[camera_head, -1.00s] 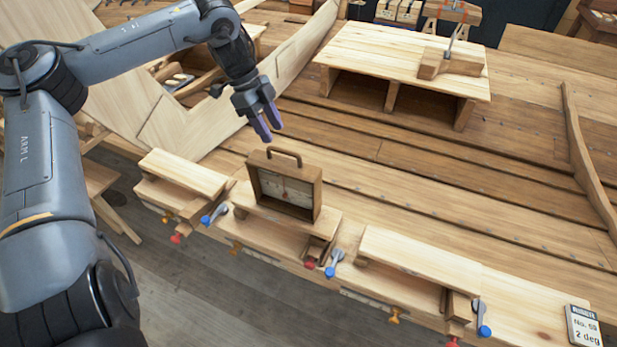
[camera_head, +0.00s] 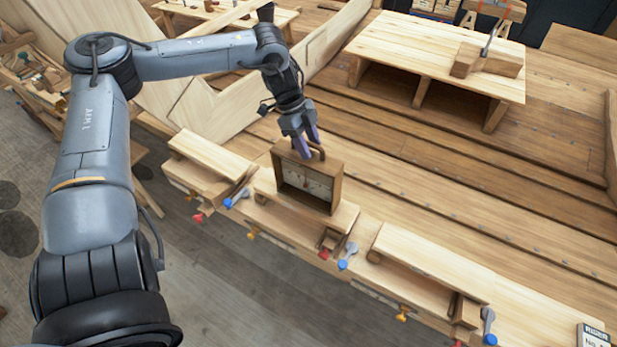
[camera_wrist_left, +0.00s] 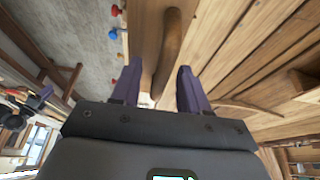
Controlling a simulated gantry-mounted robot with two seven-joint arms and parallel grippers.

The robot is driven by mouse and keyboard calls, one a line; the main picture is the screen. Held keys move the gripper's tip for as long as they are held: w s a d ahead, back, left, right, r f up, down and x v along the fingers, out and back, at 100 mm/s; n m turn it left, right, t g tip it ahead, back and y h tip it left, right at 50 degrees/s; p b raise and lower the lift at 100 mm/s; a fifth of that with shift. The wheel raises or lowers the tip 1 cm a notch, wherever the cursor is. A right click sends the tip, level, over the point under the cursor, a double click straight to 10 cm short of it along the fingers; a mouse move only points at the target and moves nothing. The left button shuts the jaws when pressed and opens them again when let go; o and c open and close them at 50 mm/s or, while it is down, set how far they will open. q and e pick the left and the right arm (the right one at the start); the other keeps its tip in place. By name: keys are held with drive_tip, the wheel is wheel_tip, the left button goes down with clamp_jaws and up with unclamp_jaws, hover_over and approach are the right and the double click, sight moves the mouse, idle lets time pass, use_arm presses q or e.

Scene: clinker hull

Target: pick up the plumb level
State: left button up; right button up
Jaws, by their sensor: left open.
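The plumb level (camera_head: 308,186) is a brown wooden box with a pale dial face and a curved wooden handle on top. It stands upright on a light wooden block at the near edge of the planked hull. My left gripper (camera_head: 309,156) is open at the top of the level, its purple fingers by the handle and partly hiding it. In the left wrist view the handle (camera_wrist_left: 172,45) shows between the two open fingers (camera_wrist_left: 158,90), and I see no grip on it. My right gripper is not in view.
Clamps with blue, red and yellow ends line the near edge, one blue-ended clamp (camera_head: 237,198) just left of the level. A raised wooden bench (camera_head: 420,50) stands behind right. A label card (camera_head: 593,336) lies at lower right.

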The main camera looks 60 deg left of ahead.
use_arm(q)
drive_tip(key=shift+x, duration=0.95)
clamp_jaws()
idle(0.8)
